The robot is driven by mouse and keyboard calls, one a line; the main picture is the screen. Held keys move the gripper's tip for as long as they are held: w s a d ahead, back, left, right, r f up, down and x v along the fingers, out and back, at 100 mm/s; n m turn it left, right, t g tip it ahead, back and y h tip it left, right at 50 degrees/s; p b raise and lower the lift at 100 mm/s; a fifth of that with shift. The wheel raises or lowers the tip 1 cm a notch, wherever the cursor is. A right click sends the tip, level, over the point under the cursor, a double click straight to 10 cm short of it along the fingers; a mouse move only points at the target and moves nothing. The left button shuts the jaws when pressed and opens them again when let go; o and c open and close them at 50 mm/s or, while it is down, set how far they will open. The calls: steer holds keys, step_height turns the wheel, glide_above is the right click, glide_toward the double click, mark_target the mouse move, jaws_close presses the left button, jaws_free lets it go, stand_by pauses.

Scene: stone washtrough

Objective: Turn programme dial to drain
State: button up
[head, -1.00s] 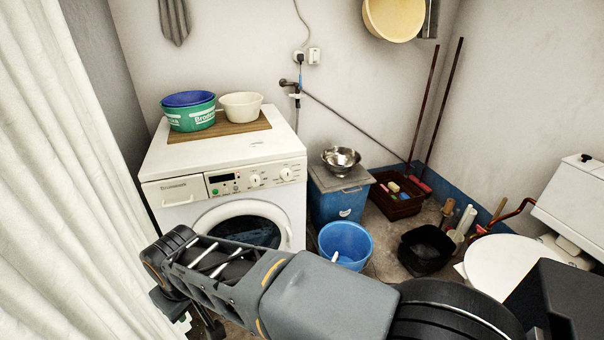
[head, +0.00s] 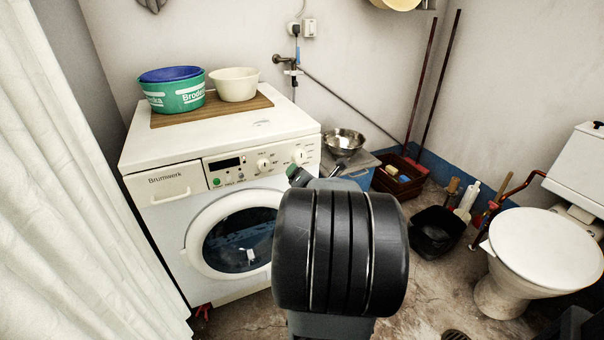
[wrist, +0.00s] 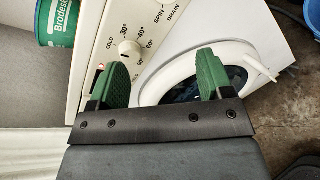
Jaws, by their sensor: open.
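The white washing machine (head: 230,190) has a control panel with two round dials on its upper right front. The left dial (head: 264,164) and right dial (head: 298,155) show in the head view; I cannot read their settings there. In the wrist view, a temperature dial (wrist: 130,48) has COLD and degree marks around it. The words SPIN and DRAIN (wrist: 170,12) stand at the top edge; the dial they belong to is cut off. My gripper (wrist: 163,68) is open and empty, its green fingertips near the panel and door rim. My arm hides part of the machine's right front.
A green tub (head: 178,94) and a cream bowl (head: 234,84) stand on a wooden board on the machine. A metal bowl (head: 343,141) is to its right. A white curtain (head: 80,190) hangs left; a toilet (head: 540,250) stands right.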

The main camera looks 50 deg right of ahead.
mark_target(301, 159)
steer(key=s+d+f+n+t+b, duration=0.2)
steer(key=s+d+n+t, duration=0.15)
steer(key=n, duration=0.45)
steer(key=shift+y, duration=0.3)
steer(key=x, duration=0.4)
steer(key=b+x, duration=0.1)
steer(key=x, duration=0.8)
steer(key=shift+s+d+f, duration=0.1)
steer(key=shift+d, duration=0.2)
steer(key=c, duration=0.9)
steer(key=shift+m+b, duration=0.3)
steer(key=shift+b, duration=0.15)
